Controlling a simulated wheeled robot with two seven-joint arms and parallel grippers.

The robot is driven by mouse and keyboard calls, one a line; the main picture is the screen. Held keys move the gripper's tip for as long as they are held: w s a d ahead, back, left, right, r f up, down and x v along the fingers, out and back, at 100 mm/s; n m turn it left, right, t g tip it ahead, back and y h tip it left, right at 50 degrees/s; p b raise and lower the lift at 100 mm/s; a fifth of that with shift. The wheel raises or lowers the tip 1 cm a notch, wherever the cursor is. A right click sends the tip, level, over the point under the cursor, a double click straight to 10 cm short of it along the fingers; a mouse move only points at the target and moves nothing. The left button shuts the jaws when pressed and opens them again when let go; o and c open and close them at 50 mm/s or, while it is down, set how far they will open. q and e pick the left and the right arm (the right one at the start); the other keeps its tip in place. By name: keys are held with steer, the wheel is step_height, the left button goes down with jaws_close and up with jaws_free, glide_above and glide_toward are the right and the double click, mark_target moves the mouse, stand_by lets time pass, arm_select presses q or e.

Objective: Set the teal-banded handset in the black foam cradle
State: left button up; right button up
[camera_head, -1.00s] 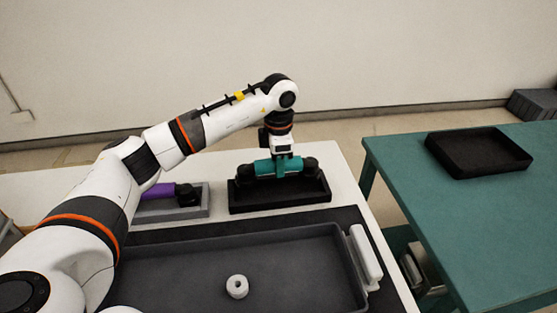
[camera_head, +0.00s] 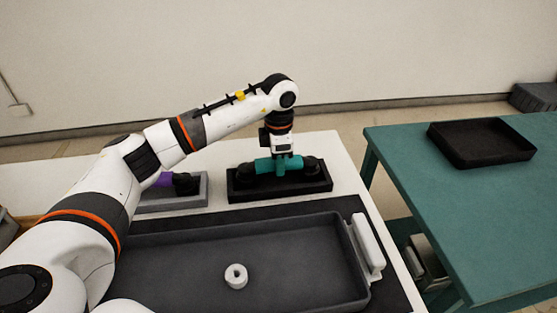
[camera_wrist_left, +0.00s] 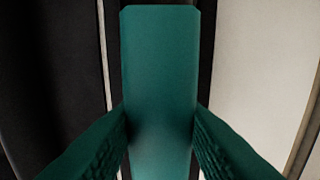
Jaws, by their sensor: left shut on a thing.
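The teal-banded handset (camera_head: 264,167) has dark ends and lies level, left to right. My left gripper (camera_head: 281,172) comes down from above and is shut on its teal middle. In the left wrist view the teal band (camera_wrist_left: 160,75) runs between the two fingers, one on each side. The black foam cradle (camera_head: 283,194) is a shallow black block on the white table, right under the handset. The handset's ends are over or within the cradle; I cannot tell whether they touch its floor. My right gripper is out of view.
A grey cradle (camera_head: 178,203) with a purple handset (camera_head: 164,180) stands to the left, partly behind my arm. A big dark tray (camera_head: 300,255) in front holds a white ring (camera_head: 236,276). A teal table (camera_head: 450,210) at right carries a black tray (camera_head: 481,158).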

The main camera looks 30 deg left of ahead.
arm_select(q)
steer(key=shift+f+b, duration=0.4)
steer(key=shift+f, duration=0.2)
stand_by(0.7)
steer(key=o, duration=0.9)
steer(key=shift+c, duration=0.2)
steer(key=shift+r, duration=0.1)
steer(key=shift+r+p, duration=3.7)
steer(key=shift+r, duration=1.8)
steer(key=shift+s+f, duration=0.1)
steer(key=shift+f, duration=0.05)
